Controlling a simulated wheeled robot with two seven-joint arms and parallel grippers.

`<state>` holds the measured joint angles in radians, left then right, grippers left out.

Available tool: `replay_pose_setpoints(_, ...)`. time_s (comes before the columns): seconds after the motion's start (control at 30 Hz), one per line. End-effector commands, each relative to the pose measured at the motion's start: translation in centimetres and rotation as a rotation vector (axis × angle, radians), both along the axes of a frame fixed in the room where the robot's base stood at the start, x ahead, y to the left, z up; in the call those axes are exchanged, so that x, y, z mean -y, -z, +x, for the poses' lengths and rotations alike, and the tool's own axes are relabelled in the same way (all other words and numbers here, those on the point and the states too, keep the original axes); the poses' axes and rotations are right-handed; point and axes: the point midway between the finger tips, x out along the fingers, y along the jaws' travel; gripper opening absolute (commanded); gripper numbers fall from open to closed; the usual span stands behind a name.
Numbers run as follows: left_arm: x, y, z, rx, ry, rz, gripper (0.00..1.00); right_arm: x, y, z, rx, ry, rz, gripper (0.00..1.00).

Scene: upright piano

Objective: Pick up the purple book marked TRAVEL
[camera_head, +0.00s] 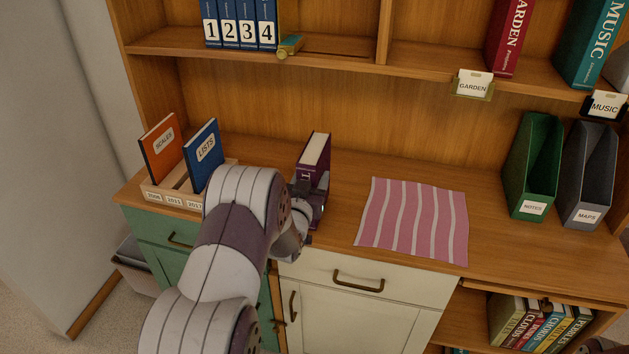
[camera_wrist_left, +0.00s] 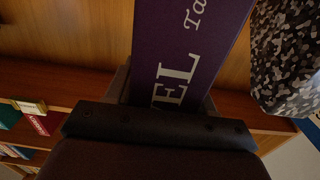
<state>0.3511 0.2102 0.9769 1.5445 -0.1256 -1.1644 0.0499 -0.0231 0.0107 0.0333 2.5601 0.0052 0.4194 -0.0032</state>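The purple book (camera_head: 316,180) stands upright near the front edge of the desk, its pale page edges on top. In the left wrist view its purple spine (camera_wrist_left: 185,50) fills the middle, with the letters "VEL" and part of smaller print. My left gripper (camera_head: 308,196) is at the book's front. In the left wrist view its fingers lie close along both sides of the spine, with no clear gap, so it looks shut on the book. The fingertips are hidden behind the book. My right gripper is not in view.
A rack (camera_head: 172,198) with an orange book (camera_head: 162,150) and a blue book (camera_head: 202,155) stands left. A pink striped cloth (camera_head: 413,218) lies right of the purple book. Green (camera_head: 535,165) and grey (camera_head: 586,175) file holders stand farther right. A mottled object (camera_wrist_left: 287,55) shows in the left wrist view.

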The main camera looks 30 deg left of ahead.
Motion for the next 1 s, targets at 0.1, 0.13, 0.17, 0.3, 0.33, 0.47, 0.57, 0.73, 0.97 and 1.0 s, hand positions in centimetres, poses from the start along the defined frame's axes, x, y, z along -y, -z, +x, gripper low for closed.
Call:
replay_pose_setpoints(0.1, 0.0, 0.0, 0.0, -0.001, 0.000, 0.000, 0.01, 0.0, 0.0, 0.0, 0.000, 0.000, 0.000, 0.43)
replay_pose_setpoints(0.13, 0.0, -0.2, 0.0, 0.005, 0.000, 0.001, 0.00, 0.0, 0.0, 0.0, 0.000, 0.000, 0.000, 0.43)
replay_pose_setpoints(0.17, 0.0, -0.2, 0.0, 0.005, 0.000, 0.001, 0.00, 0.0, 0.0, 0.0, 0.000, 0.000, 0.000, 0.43)
replay_pose_setpoints(0.3, 0.0, -0.2, 0.0, 0.004, 0.000, 0.001, 0.00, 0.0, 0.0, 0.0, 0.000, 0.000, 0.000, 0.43)
replay_pose_setpoints(0.33, 0.0, -0.2, 0.0, 0.004, 0.000, 0.001, 0.00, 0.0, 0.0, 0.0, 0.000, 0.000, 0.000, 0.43)
replay_pose_setpoints(0.47, 0.0, -0.8, 0.0, 0.004, 0.000, 0.001, 0.00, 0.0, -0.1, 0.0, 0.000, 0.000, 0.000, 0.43)
replay_pose_setpoints(0.57, 0.0, -1.9, 0.0, 0.007, 0.000, 0.003, 0.00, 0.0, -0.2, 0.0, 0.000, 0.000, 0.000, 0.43)
replay_pose_setpoints(0.73, 0.0, -4.6, 0.0, 0.008, 0.000, 0.003, 0.00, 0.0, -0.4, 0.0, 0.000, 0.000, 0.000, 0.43)
replay_pose_setpoints(0.97, 4.1, -7.2, -2.4, 0.008, 0.004, 0.001, 0.00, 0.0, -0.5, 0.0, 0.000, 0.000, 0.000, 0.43)
replay_pose_setpoints(1.0, 4.9, -7.8, -2.8, 0.008, 0.005, 0.001, 0.00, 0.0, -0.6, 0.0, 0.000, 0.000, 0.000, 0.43)
